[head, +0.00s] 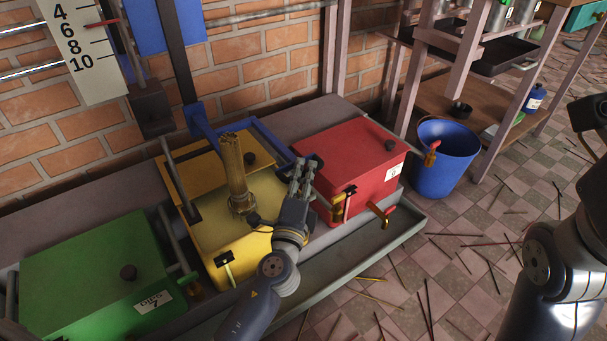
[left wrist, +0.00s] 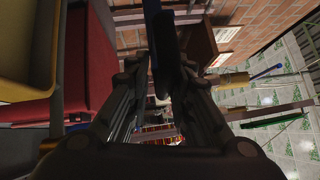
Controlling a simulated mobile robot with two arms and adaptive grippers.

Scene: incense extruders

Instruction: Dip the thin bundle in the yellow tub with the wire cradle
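The yellow tub (head: 225,235) stands in the middle of the bench, between a green and a red tub. A tan bundle (head: 233,165) stands upright over it, its lower end in a dark ring-like holder (head: 243,204) that may be the wire cradle. Whether its foot is inside the tub is hard to tell. My left gripper (head: 303,172) is over the gap between the yellow and red tubs, right of the bundle and apart from it. Dark parts at the head view's right edge may be my right gripper.
The red tub (head: 345,165) with taps is close to my left gripper. The green tub (head: 90,270) is at front left. A blue bucket (head: 445,160) stands on the tiled floor by a rack. Thin sticks litter the floor. A numbered scale board (head: 85,45) rises at upper left.

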